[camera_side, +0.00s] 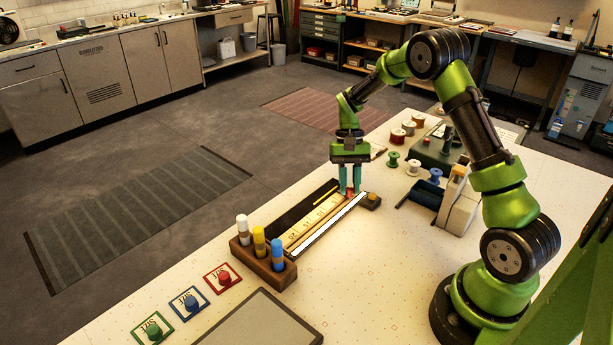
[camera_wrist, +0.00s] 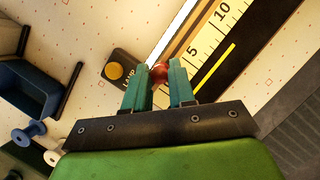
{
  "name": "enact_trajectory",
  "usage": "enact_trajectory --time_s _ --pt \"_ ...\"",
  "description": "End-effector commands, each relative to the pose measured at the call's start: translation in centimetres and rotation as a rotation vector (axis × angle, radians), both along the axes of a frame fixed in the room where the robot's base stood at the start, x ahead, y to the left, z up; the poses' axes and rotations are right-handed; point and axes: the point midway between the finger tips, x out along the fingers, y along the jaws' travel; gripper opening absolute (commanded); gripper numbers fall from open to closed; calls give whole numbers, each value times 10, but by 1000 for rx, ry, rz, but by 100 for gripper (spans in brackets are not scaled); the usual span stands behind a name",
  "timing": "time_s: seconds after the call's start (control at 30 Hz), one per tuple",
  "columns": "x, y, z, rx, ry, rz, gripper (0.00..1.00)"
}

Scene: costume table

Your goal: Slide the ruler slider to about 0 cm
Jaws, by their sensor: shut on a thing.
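The ruler (camera_side: 315,222) is a pale wooden strip with black numbers, set in a dark frame on the table. Its 20 end is toward the lower left, by the peg block. In the wrist view the ruler (camera_wrist: 213,35) shows a 5 and a 10. The slider's red knob (camera_wrist: 160,73) sits between the two teal fingertips of my gripper (camera_wrist: 160,85), which are shut on it. The knob is near the low-number end, a little below the 5 mark. In the side view my gripper (camera_side: 350,192) points down at the ruler's far end; the fingers mostly hide the knob.
A lamp box with a yellow button (camera_wrist: 115,71) stands close beside the ruler's low end. A white strip (camera_side: 330,225) runs along the ruler. A wooden block (camera_side: 263,262) with coloured pegs stands at its other end. Spools and a blue tray (camera_side: 427,192) lie to the right.

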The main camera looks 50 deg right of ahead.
Motion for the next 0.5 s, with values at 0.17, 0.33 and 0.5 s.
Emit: enact_trajectory --time_s 0.17,0.33,0.5 --pt "1 -23 1 8 -1 1 0" --pt "1 -28 1 5 -2 4 0" --pt "1 -30 1 0 -4 3 0"
